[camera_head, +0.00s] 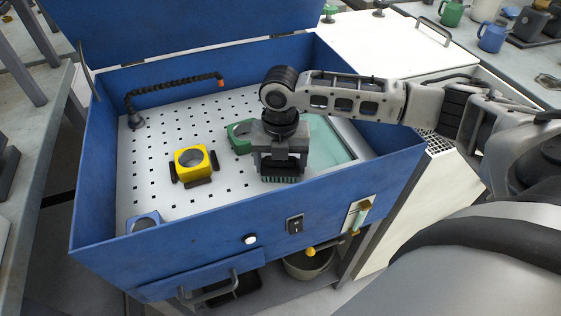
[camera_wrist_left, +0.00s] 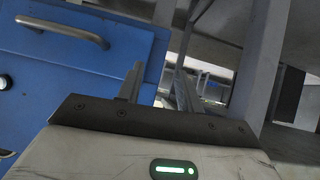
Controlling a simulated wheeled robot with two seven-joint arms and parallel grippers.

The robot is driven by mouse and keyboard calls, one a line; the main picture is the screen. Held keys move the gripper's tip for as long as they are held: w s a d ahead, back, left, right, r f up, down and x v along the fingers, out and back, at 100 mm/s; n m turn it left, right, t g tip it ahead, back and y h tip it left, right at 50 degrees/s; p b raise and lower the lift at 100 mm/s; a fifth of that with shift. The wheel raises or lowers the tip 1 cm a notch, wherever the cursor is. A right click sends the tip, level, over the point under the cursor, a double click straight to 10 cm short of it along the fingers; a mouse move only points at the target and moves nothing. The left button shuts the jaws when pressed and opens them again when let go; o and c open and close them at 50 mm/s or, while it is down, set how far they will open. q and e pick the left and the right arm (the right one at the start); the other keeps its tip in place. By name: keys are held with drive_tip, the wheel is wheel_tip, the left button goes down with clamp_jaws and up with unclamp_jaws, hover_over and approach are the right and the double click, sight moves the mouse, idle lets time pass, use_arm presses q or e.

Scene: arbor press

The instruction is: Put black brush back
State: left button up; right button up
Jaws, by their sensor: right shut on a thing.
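My right gripper (camera_head: 282,160) reaches in from the right over the blue-walled basin. It is shut on a dark block with a greenish, bristle-like lower edge, which looks like the black brush (camera_head: 282,179). The gripper hides most of the brush. The brush is over the right part of the white perforated tray (camera_head: 225,112), near the front wall; I cannot tell whether it touches the tray. My left gripper (camera_wrist_left: 158,82) shows only in the left wrist view. Its two fingers are apart with nothing between them, beside the blue cabinet front.
A yellow ring block (camera_head: 191,160) and a green part (camera_head: 239,136) lie on the tray. A blue part (camera_head: 144,221) is at the front left corner. A black flexible hose (camera_head: 172,88) runs along the back. The blue front wall (camera_head: 200,246) carries a switch and handle.

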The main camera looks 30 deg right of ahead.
drive_tip(key=shift+f, duration=0.1)
drive_tip(key=o, duration=1)
drive_tip(key=shift+c, duration=0.2)
drive_tip(key=shift+r, duration=0.25)
wheel_tip(320, 180, up, 12)
drive_tip(key=shift+f+p, duration=0.1)
drive_tip(key=shift+p, duration=0.25)
